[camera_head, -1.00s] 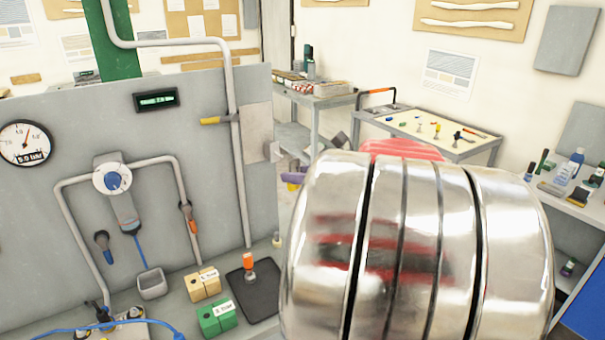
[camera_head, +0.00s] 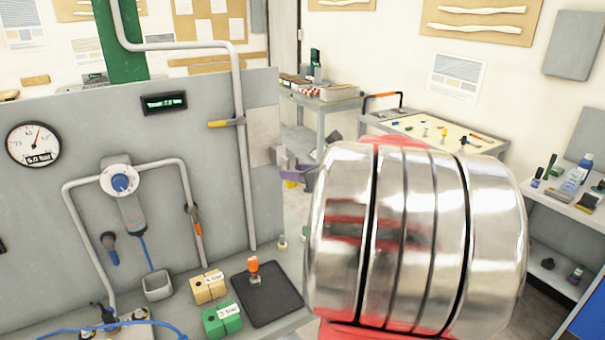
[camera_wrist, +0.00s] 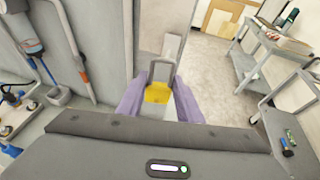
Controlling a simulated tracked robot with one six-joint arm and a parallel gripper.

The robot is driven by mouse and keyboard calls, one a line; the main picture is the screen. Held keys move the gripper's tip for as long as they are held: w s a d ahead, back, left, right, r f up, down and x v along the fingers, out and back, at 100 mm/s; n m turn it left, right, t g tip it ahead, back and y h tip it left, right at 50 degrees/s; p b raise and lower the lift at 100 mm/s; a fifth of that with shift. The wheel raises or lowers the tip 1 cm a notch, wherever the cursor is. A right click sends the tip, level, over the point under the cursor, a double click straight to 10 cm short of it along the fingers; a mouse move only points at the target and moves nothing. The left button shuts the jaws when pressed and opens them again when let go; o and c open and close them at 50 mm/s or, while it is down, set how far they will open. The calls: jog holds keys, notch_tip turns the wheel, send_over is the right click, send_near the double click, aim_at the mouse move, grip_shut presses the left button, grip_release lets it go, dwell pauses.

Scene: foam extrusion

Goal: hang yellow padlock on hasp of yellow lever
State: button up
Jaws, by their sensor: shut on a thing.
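The yellow lever (camera_head: 220,124) sits on a vertical grey pipe of the grey panel in the head view, pointing left. Its hasp is too small to make out. My gripper (camera_wrist: 158,100) has purple fingers and is shut on the yellow padlock (camera_wrist: 157,93) in the wrist view. The padlock's grey shackle points up, away from my gripper. In the head view, the purple fingers and a bit of yellow (camera_head: 291,184) show right of the panel's edge, lower than the lever and apart from it. My own large metal arm link hides part of the gripper there.
The grey panel (camera_head: 60,215) carries pipes, a gauge (camera_head: 33,145) and other handles. A black tray (camera_head: 268,292), a tan box (camera_head: 208,287) and a green box (camera_head: 222,320) stand on its bench. A trolley (camera_head: 320,100) and a tool table (camera_head: 440,130) stand behind. Open floor shows between.

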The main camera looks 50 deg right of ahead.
jog(key=shift+d+x, duration=0.25)
jog(key=shift+x, duration=0.9)
jog(key=shift+d+x, duration=0.25)
jog(key=shift+x, duration=0.95)
jog(key=shift+r, duration=0.15)
jog(key=o, duration=1.1)
jog(key=v, duration=1.3)
jog(key=shift+s, duration=0.35)
